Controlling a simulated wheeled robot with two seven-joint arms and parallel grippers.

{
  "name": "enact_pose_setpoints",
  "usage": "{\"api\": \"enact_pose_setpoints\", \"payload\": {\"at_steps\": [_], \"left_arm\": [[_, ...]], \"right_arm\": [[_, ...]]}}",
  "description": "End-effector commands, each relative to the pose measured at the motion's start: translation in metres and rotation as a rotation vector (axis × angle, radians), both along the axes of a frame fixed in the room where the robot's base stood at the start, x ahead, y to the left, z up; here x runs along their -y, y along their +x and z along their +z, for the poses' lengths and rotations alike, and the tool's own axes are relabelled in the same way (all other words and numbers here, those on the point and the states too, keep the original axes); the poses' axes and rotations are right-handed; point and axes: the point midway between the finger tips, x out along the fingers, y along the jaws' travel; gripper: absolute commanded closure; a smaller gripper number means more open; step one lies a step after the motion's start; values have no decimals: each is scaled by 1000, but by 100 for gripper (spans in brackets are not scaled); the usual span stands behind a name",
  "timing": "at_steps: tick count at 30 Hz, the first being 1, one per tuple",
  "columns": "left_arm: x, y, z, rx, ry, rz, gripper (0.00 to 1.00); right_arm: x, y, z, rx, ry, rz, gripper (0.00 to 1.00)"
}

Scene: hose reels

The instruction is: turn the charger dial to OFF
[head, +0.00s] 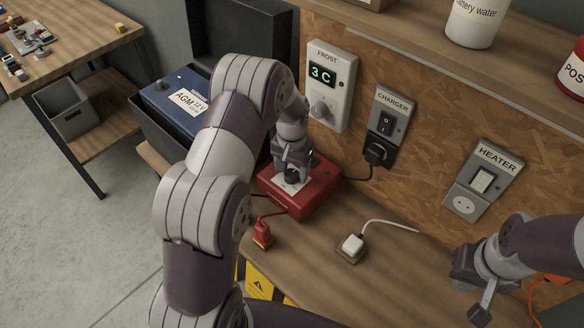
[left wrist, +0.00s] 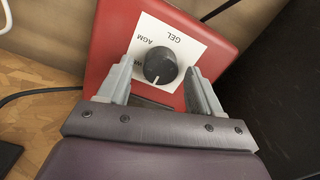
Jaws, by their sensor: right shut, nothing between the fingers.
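The red charger (head: 325,193) sits on the wooden bench against the back board. In the left wrist view its white label plate carries a black round dial (left wrist: 160,65). GEL reads above the dial and AGM to its upper left; a further label is partly cut off by the left finger. A white pointer mark shows at the dial's lower edge. No OFF label is visible. My left gripper (left wrist: 163,90) is open, its fingers on either side of the dial with gaps showing; it also shows over the charger (head: 292,172). My right gripper (head: 471,290) is shut and empty at lower right.
A charger switch (head: 387,121) with a black plug, a heater switch (head: 482,181) and a frost thermostat (head: 322,75) are on the board. A red clamp (head: 262,234) and white plug (head: 352,246) lie on the bench. A blue AGM battery (head: 170,100) stands left.

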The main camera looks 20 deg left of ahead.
Motion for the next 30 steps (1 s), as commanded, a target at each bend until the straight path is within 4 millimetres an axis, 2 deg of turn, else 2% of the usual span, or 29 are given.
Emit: {"api": "enact_pose_setpoints", "payload": {"at_steps": [2,5,14,15,16,20,30], "left_arm": [[0,0,3,1,0,0,35],[0,1,18,5,1,0,35],[0,1,97,5,1,0,35],[0,0,107,4,1,0,35],[0,0,117,1,0,0,35],[0,0,127,-1,0,0,35],[0,0,127,0,0,0,35]], "right_arm": [[0,0,-1,0,0,0,100],[0,0,-6,0,0,0,100],[0,0,-22,0,0,0,100],[0,0,-19,-1,0,0,100],[0,0,-9,-1,0,0,100],[0,0,-2,1,0,0,100],[0,0,-3,0,0,0,100]]}}
